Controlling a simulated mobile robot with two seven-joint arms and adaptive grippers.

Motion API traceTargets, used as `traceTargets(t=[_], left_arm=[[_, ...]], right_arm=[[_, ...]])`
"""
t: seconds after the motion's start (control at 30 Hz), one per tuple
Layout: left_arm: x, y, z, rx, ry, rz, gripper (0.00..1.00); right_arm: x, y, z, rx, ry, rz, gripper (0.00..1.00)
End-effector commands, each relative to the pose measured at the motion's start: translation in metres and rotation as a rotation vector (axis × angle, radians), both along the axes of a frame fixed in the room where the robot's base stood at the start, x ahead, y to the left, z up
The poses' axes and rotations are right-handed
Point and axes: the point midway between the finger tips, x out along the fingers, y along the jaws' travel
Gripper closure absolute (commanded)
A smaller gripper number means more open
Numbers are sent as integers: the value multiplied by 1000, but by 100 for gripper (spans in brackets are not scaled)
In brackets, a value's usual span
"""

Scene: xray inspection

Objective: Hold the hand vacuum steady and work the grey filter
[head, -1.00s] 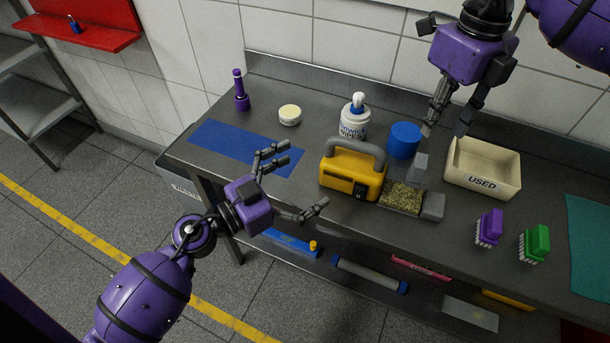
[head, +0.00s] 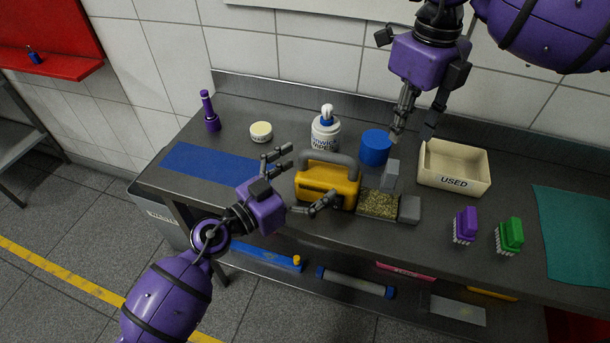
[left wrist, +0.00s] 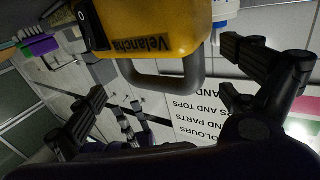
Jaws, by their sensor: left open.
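The hand vacuum (head: 318,182) is yellow with a grey handle (head: 331,158) and stands on the steel bench. A clear bin (head: 378,204) of tan debris joins its right side, with a grey end piece (head: 410,209). A grey block (head: 390,176), seemingly the filter, stands up above the bin. My left gripper (head: 306,177) is open at the vacuum's left, one finger overlapping its front. In the left wrist view the vacuum (left wrist: 150,28) and its handle lie ahead between the spread fingers. My right gripper (head: 412,138) is open and empty above and behind the grey block, apart from it.
A tray marked USED (head: 453,182) is to the right, with purple (head: 466,225) and green (head: 509,235) brushes in front. A blue mat (head: 210,163) lies clear at left.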

Motion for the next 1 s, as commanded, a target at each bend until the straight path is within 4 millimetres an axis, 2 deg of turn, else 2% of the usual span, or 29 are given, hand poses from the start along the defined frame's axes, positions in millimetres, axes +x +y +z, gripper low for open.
traceTargets(t=[0.07,0.17,0.83,1.0], left_arm=[[0,0,0,0,0,0,0],[0,0,0,0,0,0,12],[-1,-1,0,-1,1,-3,100],[-1,-1,0,-1,1,-3,100]], right_arm=[[0,0,0,0,0,0,69],[0,0,0,0,0,0,69],[0,0,0,0,0,0,69],[0,0,0,0,0,0,69]])
